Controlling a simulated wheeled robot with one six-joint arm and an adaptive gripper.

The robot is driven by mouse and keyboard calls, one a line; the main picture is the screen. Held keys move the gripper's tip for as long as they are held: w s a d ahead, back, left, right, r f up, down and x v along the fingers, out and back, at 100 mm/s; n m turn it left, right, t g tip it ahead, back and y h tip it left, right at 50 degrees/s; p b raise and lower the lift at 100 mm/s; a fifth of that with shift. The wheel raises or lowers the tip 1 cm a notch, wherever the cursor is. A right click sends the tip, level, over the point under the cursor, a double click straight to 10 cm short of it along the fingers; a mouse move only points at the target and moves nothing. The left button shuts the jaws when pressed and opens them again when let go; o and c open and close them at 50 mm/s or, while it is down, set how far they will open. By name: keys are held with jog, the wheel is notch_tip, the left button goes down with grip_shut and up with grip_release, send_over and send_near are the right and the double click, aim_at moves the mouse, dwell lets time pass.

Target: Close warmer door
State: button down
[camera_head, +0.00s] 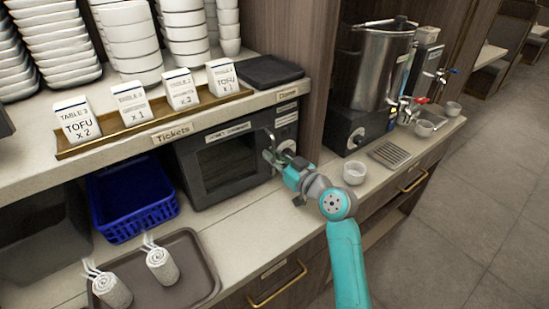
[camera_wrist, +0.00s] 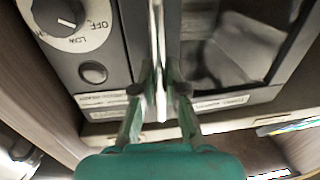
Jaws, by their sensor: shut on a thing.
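The warmer (camera_head: 185,170) is a dark grey box with a dark window, under the shelf. Its door (camera_head: 228,160) looks shut or nearly shut in the head view; I cannot tell whether a thin gap is left. The door window also shows at the right of the wrist view (camera_wrist: 235,50). My gripper (camera_head: 274,157) is at the door's right edge. In the wrist view, the fingers (camera_wrist: 158,88) are on both sides of the upright metal handle (camera_wrist: 159,45), shut on it. The warmer's dial (camera_wrist: 62,14) is left of the handle.
A blue basket (camera_head: 130,205) stands left of the warmer. A tray (camera_head: 205,260) with rolled, steaming towels (camera_head: 161,264) is in front. A white cup (camera_head: 354,172) and a large metal pot (camera_head: 375,65) are to the right. Ticket cards (camera_head: 180,88) stand on the shelf above.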

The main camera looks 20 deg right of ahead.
jog(key=shift+w+a, duration=0.1)
jog(key=shift+w, duration=0.65)
jog(key=c, duration=1.2)
grip_release()
jog(key=v, duration=1.2)
